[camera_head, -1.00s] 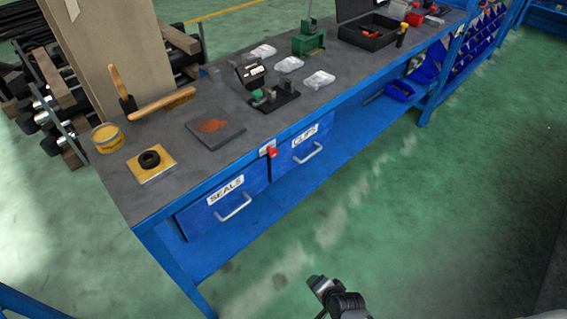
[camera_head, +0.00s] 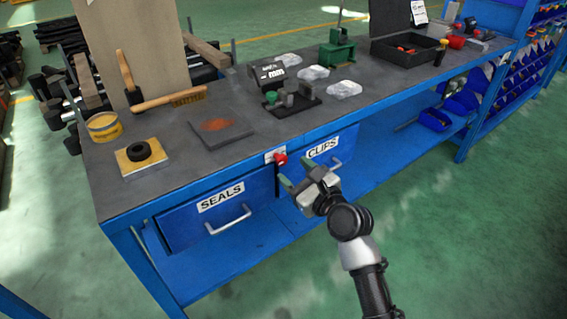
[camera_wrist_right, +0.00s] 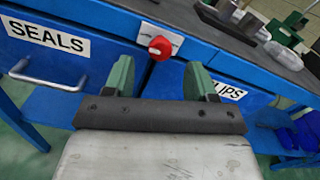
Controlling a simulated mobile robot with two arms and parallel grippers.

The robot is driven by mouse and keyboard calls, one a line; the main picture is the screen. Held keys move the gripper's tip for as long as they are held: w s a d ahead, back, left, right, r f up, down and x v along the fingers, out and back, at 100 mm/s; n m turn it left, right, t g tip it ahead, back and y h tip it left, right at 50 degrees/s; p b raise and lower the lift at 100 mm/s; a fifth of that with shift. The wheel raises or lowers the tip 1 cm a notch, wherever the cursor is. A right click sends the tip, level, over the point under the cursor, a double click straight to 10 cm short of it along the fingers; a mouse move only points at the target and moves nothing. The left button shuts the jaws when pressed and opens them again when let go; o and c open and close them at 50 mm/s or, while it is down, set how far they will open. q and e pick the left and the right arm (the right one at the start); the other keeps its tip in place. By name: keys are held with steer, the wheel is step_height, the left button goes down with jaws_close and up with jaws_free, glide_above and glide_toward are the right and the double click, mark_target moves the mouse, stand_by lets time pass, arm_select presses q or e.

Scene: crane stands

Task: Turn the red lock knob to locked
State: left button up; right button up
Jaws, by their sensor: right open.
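The red lock knob (camera_head: 280,158) sits on a small pale plate (camera_head: 270,156) on the blue bench front, between the SEALS drawer (camera_head: 222,213) and the CLIPS drawer (camera_head: 340,146). My right gripper (camera_head: 299,175) is in front of the bench, just below and to the right of the knob in the head view. In the right wrist view the knob (camera_wrist_right: 160,47) shows beyond and between the two green fingertips (camera_wrist_right: 158,75), which are open, empty and apart from it. My left gripper is not in view.
The bench top (camera_head: 190,160) holds a dark pad, a brush, a yellow tin (camera_head: 104,127), a black ring on a yellow plate, bagged parts and an open black case (camera_head: 405,50). Drawer handles (camera_head: 228,220) stick out below. The green floor in front is clear.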

mark_target(283, 162)
steer(key=x, duration=0.5)
steer(key=shift+w+a+b, duration=0.1)
steer(key=shift+b, duration=0.2)
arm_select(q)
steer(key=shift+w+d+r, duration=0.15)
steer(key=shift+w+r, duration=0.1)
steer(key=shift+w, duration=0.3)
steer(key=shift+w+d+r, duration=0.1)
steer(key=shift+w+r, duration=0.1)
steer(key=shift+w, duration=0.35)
arm_select(e)
steer(key=c, duration=0.9)
